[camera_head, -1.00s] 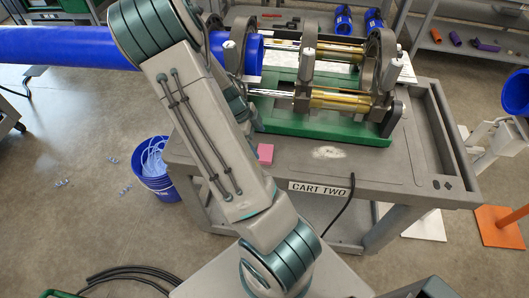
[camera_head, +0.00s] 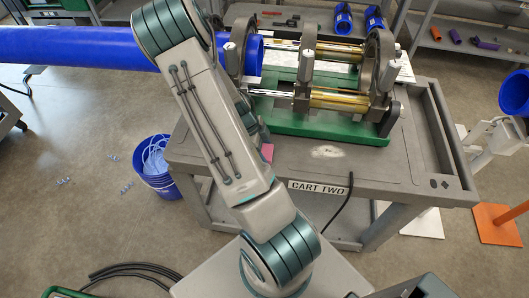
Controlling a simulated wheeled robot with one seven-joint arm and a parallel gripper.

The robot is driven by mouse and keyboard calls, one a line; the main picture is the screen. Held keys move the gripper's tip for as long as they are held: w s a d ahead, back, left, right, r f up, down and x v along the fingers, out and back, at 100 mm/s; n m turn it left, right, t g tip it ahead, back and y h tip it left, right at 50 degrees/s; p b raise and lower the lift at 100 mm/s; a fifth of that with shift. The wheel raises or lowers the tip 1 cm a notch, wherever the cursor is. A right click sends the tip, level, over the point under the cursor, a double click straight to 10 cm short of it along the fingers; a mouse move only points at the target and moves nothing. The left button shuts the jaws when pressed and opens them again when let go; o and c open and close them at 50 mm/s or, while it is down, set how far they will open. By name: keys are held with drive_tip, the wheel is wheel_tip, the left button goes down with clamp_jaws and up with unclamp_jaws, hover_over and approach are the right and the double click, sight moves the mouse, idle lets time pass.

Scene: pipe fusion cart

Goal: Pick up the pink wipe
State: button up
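The pink wipe (camera_head: 267,151) lies on the grey top of the cart labelled CART TWO (camera_head: 390,168), near its left front part. My arm covers most of the wipe, and only a pink sliver shows at the arm's right edge. My arm rises from the bottom of the view, runs up along the cart's left side, and bends at the top. My gripper is hidden behind the arm, so its state and its distance from the wipe do not show.
A fusion machine on a green base (camera_head: 330,125) stands on the cart behind the wipe. A long blue pipe (camera_head: 80,48) enters it from the left. A blue bucket (camera_head: 157,178) stands on the floor left of the cart. The cart top's front right is mostly clear.

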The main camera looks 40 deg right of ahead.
drive_tip(key=shift+r, duration=0.15)
drive_tip(key=shift+r+b, duration=0.3)
drive_tip(key=shift+r, duration=0.25)
drive_tip(key=r, duration=0.1)
drive_tip(key=r+b, duration=0.1)
drive_tip(key=r, duration=0.1)
drive_tip(key=shift+s+a, duration=0.2)
drive_tip(key=shift+s, duration=0.1)
drive_tip(key=s+a+r, duration=0.3)
drive_tip(key=s+r, duration=0.3)
drive_tip(key=s, duration=0.4)
drive_tip(key=shift+s+a+r, duration=0.15)
drive_tip(key=shift+a+r, duration=0.15)
drive_tip(key=shift+a, duration=0.1)
